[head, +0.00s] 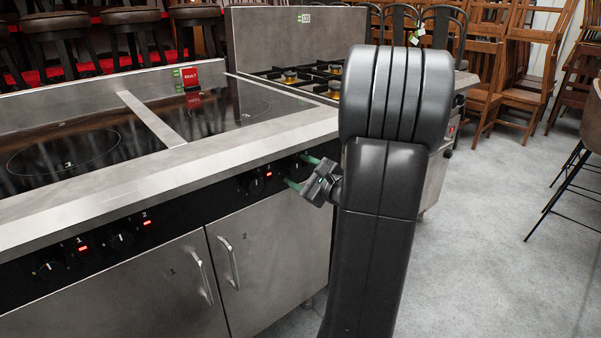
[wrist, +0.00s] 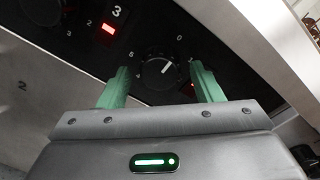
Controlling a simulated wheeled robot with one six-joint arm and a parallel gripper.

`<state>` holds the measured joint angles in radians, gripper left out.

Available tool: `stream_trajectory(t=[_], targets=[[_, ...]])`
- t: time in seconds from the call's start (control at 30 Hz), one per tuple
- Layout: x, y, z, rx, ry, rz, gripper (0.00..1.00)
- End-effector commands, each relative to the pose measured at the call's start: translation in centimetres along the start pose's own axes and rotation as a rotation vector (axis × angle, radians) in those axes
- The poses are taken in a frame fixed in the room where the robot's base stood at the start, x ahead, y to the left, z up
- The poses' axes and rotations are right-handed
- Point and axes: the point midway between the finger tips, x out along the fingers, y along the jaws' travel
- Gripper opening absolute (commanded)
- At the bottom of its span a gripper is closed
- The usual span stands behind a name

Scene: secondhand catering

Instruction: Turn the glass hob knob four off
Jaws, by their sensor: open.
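The glass hob (head: 70,150) has a black top in a steel frame, with a black knob panel along its front. In the wrist view a round black knob (wrist: 158,73) sits between my fingers, with a short white mark pointing to the upper right. A "0" is printed above and right of it. My gripper (head: 302,172) is open at the right end of the panel, its green fingers on either side of this knob; in the wrist view the gripper (wrist: 161,82) shows a gap to it. A red lamp (wrist: 187,90) is partly hidden by the right finger.
Knob three (head: 256,186) is to the left, with a lit red lamp (wrist: 107,28) under the printed 3. Cupboard doors with a handle (head: 228,262) lie below. A gas range (head: 300,78) stands to the right. Open floor (head: 500,240) lies at right.

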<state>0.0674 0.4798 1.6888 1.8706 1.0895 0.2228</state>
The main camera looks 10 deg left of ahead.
Motion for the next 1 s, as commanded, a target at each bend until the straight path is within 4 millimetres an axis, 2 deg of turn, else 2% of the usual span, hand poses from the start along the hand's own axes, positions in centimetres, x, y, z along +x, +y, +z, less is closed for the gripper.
stream_trajectory(t=[0.13, 0.23, 0.7, 0.83, 1.0], targets=[[-0.4, -0.1, 0.0, 0.000, 0.001, -0.001, 0.59], [-1.6, -0.1, 0.0, 0.000, 0.002, -0.002, 0.59], [-10.8, -0.2, 0.1, 0.000, 0.003, -0.004, 0.59], [-12.5, -0.1, 0.0, 0.000, 0.002, -0.003, 0.59], [-13.6, 0.0, 0.0, 0.000, 0.001, -0.001, 0.59]])
